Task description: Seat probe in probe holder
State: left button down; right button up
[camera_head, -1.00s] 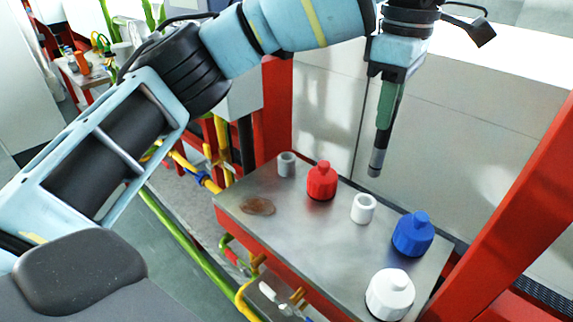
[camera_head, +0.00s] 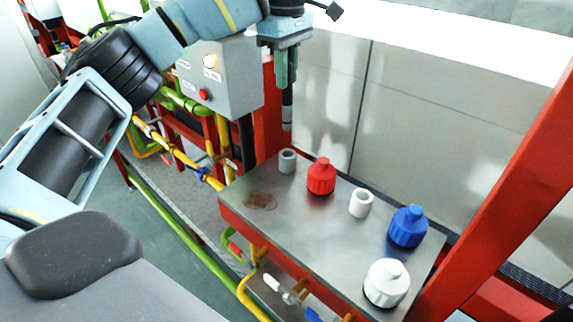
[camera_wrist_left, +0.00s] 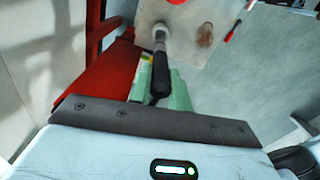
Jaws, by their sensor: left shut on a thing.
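My left gripper (camera_head: 286,76) points down with its green fingers shut on the probe, a dark rod (camera_head: 287,100) with a grey lower end. The probe hangs upright above the far left of the metal table, its tip just above a grey hollow cup (camera_head: 287,160). A white hollow cup (camera_head: 361,203) stands farther right; which cup is the probe holder is not marked. In the left wrist view the probe (camera_wrist_left: 161,72) points away from the fingers toward a pale round form, where tip and cup overlap. My right gripper is not in view.
On the metal table (camera_head: 305,225) stand a red bottle (camera_head: 321,177), a blue bottle (camera_head: 408,227) and a white bottle (camera_head: 386,284). A brown stain (camera_head: 260,201) lies at the left. A red post (camera_head: 510,190) rises at right; a grey control box (camera_head: 219,75) stands behind.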

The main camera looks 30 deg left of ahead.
pick_arm(q)
send_over(287, 129)
jog(key=f, duration=0.3)
jog(key=w+f, duration=0.1)
jog(key=f, duration=0.1)
jog(key=shift+a+f, duration=0.15)
jog(key=shift+a, duration=0.2)
jog(key=shift+f, duration=2.35)
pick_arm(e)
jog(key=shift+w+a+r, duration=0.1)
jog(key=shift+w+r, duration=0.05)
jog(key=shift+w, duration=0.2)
pick_arm(q)
jog(key=shift+f, duration=0.15)
jog(key=c, duration=1.3)
grip_release()
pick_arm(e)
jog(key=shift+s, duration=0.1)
